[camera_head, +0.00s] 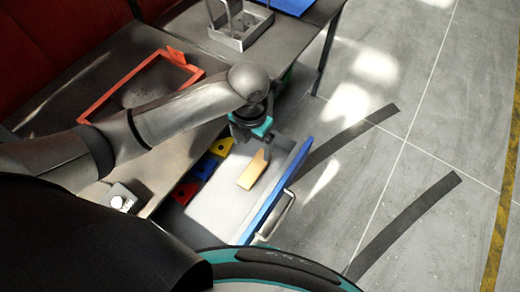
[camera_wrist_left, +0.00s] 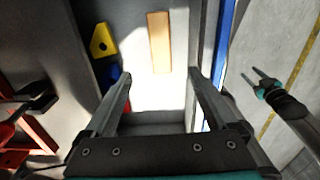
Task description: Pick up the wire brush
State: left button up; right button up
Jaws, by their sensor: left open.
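The wire brush appears as a tan wooden bar (camera_head: 252,170) lying flat in the open drawer (camera_head: 215,205); I see no bristles. My left gripper (camera_head: 262,146) is open and empty above the drawer, close to the far end of the bar in the head view. In the left wrist view the bar (camera_wrist_left: 159,42) lies beyond the two spread fingers (camera_wrist_left: 160,74), not between them. My right gripper (camera_wrist_left: 250,74) shows at the right of the left wrist view, with its two fingers apart and nothing between them.
Yellow (camera_head: 221,146), blue (camera_head: 204,166) and red (camera_head: 184,192) blocks lie along the drawer's left side. The blue drawer front (camera_head: 275,190) has a metal handle (camera_head: 275,216). An orange frame (camera_head: 105,98) and a metal caddy (camera_head: 240,28) stand on the bench. Open floor (camera_head: 400,150) lies right.

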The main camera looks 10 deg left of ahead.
pick_arm(q)
jog(key=b, duration=0.2)
send_over(254, 170)
notch_tip(254, 170, down, 9)
jog(key=shift+s+a+f, duration=0.1)
jog(key=shift+f+b, duration=1.05)
jog(key=shift+f, duration=1.95)
pick_arm(e)
jog(key=f, duration=0.4)
jog(key=shift+s, duration=0.3)
pick_arm(q)
jog(key=shift+r, duration=0.1)
grip_shut()
